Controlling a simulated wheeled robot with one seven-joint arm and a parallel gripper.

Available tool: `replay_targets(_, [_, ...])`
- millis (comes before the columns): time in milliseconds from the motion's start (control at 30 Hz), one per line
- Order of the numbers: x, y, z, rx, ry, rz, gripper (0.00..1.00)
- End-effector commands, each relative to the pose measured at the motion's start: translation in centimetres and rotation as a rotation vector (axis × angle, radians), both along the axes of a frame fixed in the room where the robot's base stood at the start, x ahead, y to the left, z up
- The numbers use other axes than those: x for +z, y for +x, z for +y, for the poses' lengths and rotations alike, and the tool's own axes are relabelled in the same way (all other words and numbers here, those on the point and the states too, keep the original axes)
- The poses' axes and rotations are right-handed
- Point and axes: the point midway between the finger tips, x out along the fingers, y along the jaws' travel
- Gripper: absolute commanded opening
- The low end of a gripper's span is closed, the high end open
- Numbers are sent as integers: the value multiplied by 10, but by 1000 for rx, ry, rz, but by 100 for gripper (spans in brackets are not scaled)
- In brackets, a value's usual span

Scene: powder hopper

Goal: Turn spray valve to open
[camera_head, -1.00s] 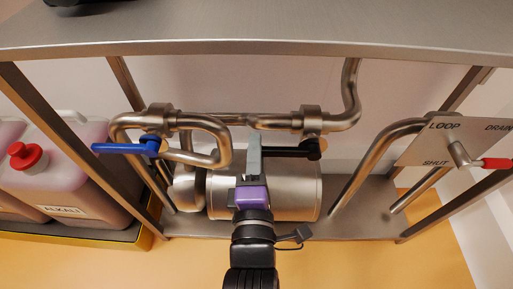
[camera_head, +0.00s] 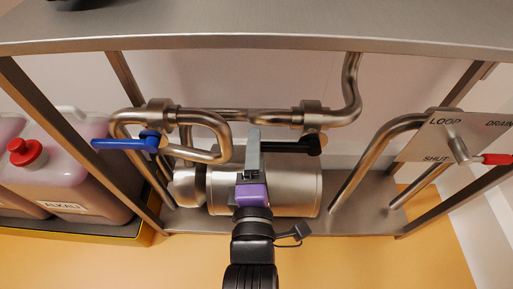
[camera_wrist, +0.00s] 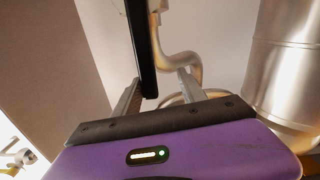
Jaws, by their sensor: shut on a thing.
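A black lever handle (camera_head: 292,147) sits on the right-hand pipe valve (camera_head: 311,113) and points left, roughly level in the head view. A blue lever handle (camera_head: 125,144) sits on the left valve (camera_head: 160,113) and also points left. My gripper (camera_head: 254,143) is at the free left end of the black handle, shut on it. In the wrist view the black handle (camera_wrist: 145,48) runs down between the two fingers of my gripper (camera_wrist: 158,92). The exact contact is partly hidden. No label naming either valve is readable.
A steel tank (camera_head: 295,190) lies below the pipes on a shelf. A steel tabletop (camera_head: 256,35) overhangs. A plate marked LOOP, DRAIN and SHUT (camera_head: 440,145) with a red-tipped lever (camera_head: 495,159) stands right. A red-capped canister (camera_head: 80,170) stands left.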

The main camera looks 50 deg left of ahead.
Motion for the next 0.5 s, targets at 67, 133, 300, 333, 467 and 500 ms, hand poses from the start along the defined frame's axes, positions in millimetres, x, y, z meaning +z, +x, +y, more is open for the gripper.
replay_targets(67, [-3,-5,-3,2,-6,7,42])
replay_targets(133, [-3,-9,-9,2,-4,10,42])
replay_targets(300, [-2,-24,-28,2,-5,10,42])
replay_targets(333, [-2,-27,-32,2,-6,9,42])
replay_targets(467, [-2,-37,-46,1,-6,7,42])
replay_targets(500, [-2,-40,-49,1,-4,6,42])
